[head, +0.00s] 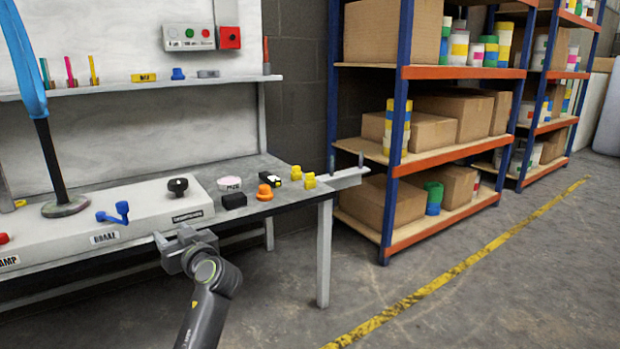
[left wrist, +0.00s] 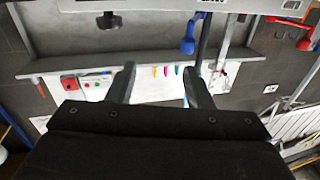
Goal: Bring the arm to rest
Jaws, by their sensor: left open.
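My left gripper (head: 172,248) is at the front edge of the workbench in the head view, near the label plate below the black knob. In the left wrist view its two dark fingers (left wrist: 160,85) stand apart with nothing between them. It is open and empty. My left arm comes up from the bottom of the head view. My right gripper is in neither view.
The workbench (head: 290,200) holds a blue lever (head: 115,213), a black knob (head: 178,187), an orange knob (head: 264,192) and small yellow parts. Blue-and-orange shelving (head: 440,147) with boxes stands right. Floor around the yellow line (head: 460,265) is clear.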

